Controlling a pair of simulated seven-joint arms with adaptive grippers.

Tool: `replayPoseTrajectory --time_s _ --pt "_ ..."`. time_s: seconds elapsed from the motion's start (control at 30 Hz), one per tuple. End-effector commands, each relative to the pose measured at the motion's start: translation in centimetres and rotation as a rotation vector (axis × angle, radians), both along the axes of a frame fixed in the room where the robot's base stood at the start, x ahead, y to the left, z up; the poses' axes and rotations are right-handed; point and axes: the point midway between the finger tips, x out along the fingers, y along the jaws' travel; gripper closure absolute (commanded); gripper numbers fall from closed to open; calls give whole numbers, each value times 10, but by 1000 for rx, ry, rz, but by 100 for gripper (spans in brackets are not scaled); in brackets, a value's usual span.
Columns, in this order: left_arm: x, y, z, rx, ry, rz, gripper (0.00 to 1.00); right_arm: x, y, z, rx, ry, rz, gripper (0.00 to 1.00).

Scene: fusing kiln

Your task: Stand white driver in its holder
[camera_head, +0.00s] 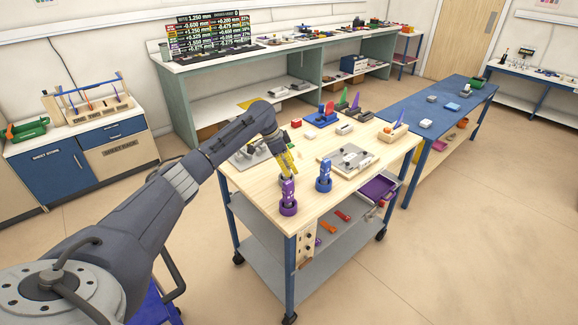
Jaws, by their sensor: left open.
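My left gripper (286,165) reaches over the wooden cart top from the left, pointing down, with yellow fingers. It is open, and I make out nothing held between its fingers. Just in front of it a purple driver (288,190) stands upright in a purple round holder (288,208). To the right a blue driver (323,169) stands upright in a blue round holder (323,185). I cannot clearly pick out the white driver or its holder; the gripper may cover them. My right gripper is not in view.
A metal plate fixture (348,158) sits right of the gripper on the wooden cart top (253,202). A blue tray (320,119), a small white block (345,129) and a wooden block (393,132) lie behind. A blue table (440,105) adjoins on the right. The cart's front right is clear.

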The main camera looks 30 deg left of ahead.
Motion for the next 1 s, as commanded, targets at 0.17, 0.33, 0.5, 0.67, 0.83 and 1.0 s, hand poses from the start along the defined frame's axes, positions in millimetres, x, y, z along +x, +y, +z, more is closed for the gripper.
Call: replayPoseTrajectory --time_s 0.17,0.33,0.5,0.67,0.83,1.0 --pt "0 1 1 0 0 0 55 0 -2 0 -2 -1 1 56" --pt "-4 6 16 1 -3 1 55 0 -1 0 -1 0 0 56" --pt "-11 15 43 2 -4 1 55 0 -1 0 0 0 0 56" --pt "-19 22 69 2 -3 -1 55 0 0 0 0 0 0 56" --pt "-25 29 91 2 -2 0 55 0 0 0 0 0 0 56" --pt "-29 33 104 0 0 1 55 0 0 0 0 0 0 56"
